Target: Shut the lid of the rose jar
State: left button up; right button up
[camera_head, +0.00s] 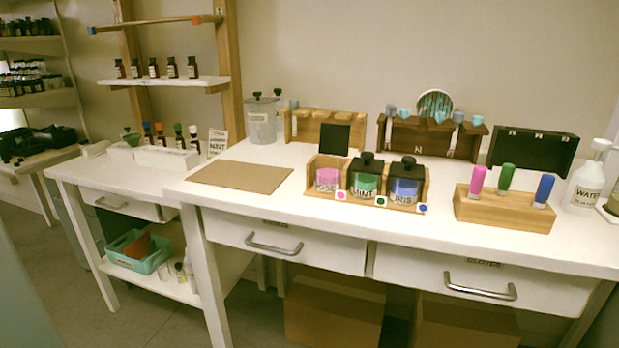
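The rose jar (327,180) is a clear jar with pink contents and a pink-dotted tag in front. It stands in the left place of a wooden holder (427,186). Its black lid (335,139) stands up tilted open behind it. The mint jar (366,182) with green contents and the iris jar (404,188) with blue contents stand to its right, both with black lids down on top. Neither of my grippers shows in the head view.
A brown mat (238,177) lies left of the jars. A wooden block (505,207) with pink, green and blue capped sticks stands to the right. A water bottle (585,180) is at the far right. Racks (437,137) stand behind. The white tabletop (290,211) is clear in front.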

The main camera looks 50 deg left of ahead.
aim_at(334, 138)
jog(key=u, duration=1.55)
